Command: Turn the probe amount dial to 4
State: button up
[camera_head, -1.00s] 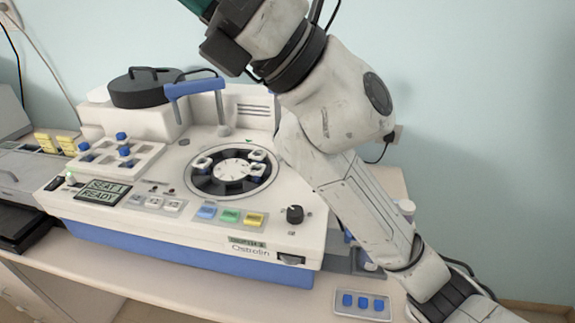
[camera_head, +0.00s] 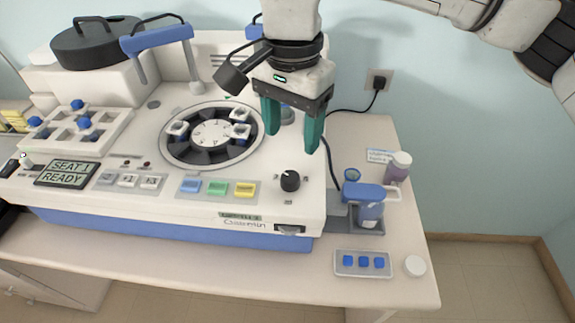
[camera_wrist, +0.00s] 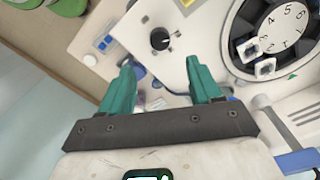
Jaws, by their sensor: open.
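A black knob (camera_head: 290,180) stands on the front right of the white machine's top panel, right of the yellow button; it is the only turning knob I see. It also shows in the wrist view (camera_wrist: 160,38), with a small white pointer mark. Small marks sit around it, too small to read. My gripper (camera_head: 291,139) has two green fingers spread apart with nothing between them. It hangs above and behind the knob, pointing down, not touching it. In the wrist view the open fingers (camera_wrist: 161,66) lie either side of the knob's line, with the knob beyond their tips.
A round slide carousel (camera_head: 212,134) with numbers is left of the knob. Blue (camera_head: 190,185), green (camera_head: 217,188) and yellow (camera_head: 244,189) buttons are in front. The display (camera_head: 67,173) reads "SEAT 1 READY". A blue-topped bottle (camera_head: 368,205) and blue-block tray (camera_head: 362,263) are at right.

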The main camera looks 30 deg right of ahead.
aim_at(290, 177)
notch_tip(290, 177, down, 10)
jog(key=shift+a+f+p, duration=0.1)
jog(key=shift+p, duration=1.05)
jog(key=c, duration=1)
